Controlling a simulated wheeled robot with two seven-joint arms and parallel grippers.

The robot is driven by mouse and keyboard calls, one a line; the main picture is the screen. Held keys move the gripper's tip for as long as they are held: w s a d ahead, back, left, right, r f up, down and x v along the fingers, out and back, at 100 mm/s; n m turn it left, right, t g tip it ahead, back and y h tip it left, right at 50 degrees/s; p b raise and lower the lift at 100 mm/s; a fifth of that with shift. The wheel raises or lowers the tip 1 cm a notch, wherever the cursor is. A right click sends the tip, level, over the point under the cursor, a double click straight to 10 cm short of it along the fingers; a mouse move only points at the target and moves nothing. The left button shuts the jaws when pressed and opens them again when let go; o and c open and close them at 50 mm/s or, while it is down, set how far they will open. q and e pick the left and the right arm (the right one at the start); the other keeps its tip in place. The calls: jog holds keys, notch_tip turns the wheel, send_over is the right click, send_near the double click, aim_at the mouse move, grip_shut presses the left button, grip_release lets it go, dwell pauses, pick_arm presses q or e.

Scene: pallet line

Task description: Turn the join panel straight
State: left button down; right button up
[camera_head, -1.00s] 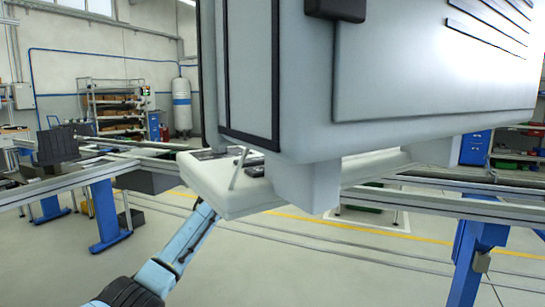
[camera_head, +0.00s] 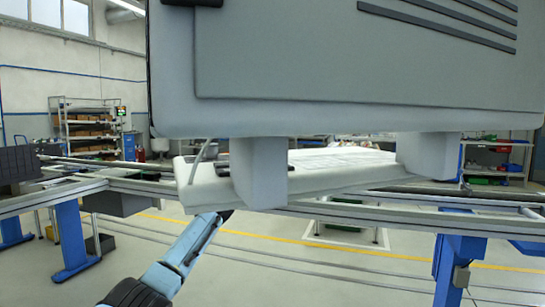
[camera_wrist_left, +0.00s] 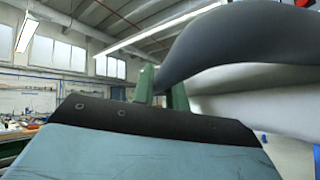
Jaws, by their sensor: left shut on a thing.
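The join panel, a large light-grey cabinet-like body (camera_head: 330,122) with a grey front plate and dark slats, fills the top of the head view. Its broad face is turned nearly square to me, its lower edge almost level. Two block feet (camera_head: 262,175) hold it over a white pallet (camera_head: 215,190). My left arm reaches up to the pallet's near-left edge; the left gripper (camera_head: 226,214) is mostly hidden there. In the left wrist view its green fingers (camera_wrist_left: 163,90) are shut on a dark-and-white curved edge; what part this is, I cannot tell. My right gripper is out of view.
Metal conveyor rails (camera_head: 120,185) on blue legs (camera_head: 70,240) run left and right of the pallet. A dark box (camera_head: 18,165) stands on the left rail. Shelves (camera_head: 85,125) stand at the back wall. The floor in front is clear.

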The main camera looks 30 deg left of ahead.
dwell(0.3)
pick_arm(q)
jog(key=c, duration=1.4)
grip_release()
jog(key=shift+w, duration=0.1)
jog(key=v, duration=1.3)
jog(key=shift+a+f, duration=0.1)
